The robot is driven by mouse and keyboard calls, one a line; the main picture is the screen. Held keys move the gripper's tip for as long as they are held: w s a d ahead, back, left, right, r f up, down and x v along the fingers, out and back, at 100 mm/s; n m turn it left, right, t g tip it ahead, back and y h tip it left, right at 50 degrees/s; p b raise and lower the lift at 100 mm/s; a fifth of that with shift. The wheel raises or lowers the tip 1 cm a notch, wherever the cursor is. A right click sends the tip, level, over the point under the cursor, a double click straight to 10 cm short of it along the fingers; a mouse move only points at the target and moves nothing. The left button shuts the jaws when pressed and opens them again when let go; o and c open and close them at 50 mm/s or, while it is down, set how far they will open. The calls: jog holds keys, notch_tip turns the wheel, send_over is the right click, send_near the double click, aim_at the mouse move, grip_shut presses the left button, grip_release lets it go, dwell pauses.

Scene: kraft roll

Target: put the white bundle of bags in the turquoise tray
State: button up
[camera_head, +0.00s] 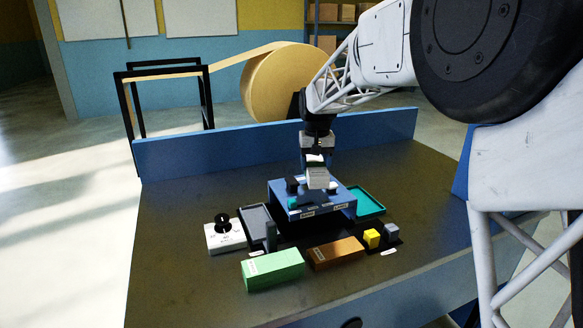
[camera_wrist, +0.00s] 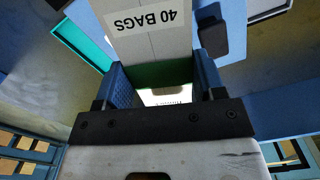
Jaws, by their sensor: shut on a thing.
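The white bundle of bags (camera_head: 318,179) is between the fingers of my gripper (camera_head: 317,158), which is shut on it. In the wrist view the bundle (camera_wrist: 152,42) shows a "40 BAGS" label, upside down, with a green strip at its near end. The bundle is over the blue stand (camera_head: 281,192); I cannot tell whether it touches the top. The turquoise tray (camera_head: 371,207) lies on the table to the right of the stand, partly hidden by it. Its visible part looks empty. The wrist view shows one edge of the tray (camera_wrist: 82,44).
A grey tray (camera_head: 257,221) lies left of the stand, with a white device (camera_head: 224,236) beside it. A green block (camera_head: 272,268), a brown block (camera_head: 336,253) and a yellow cube (camera_head: 371,238) stand in front. Small dark items sit on the stand. A blue rail (camera_head: 220,147) runs behind.

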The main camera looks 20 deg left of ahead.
jog(key=w+d+f+m, duration=0.2)
jog(key=w+d, duration=0.2)
jog(key=d, duration=1.1)
jog(key=w+d+f+m, duration=0.15)
jog(key=w+d, duration=0.25)
jog(key=d, duration=1)
jog(key=w+d+f+m, duration=0.2)
jog(key=w+d, duration=0.2)
jog(key=d, duration=1.1)
jog(key=w+a+f+n, duration=0.1)
jog(key=a+n, duration=0.3)
jog(key=a, duration=1.2)
jog(key=w+a+f+n, duration=0.1)
jog(key=a+n, duration=0.4)
jog(key=a, duration=1.1)
jog(key=shift+w+a+f, duration=0.15)
jog(key=shift+w+f, duration=0.15)
jog(key=shift+f, duration=0.05)
jog(key=shift+f, duration=0.2)
jog(key=shift+f, duration=2.45)
jog(key=shift+f, duration=0.5)
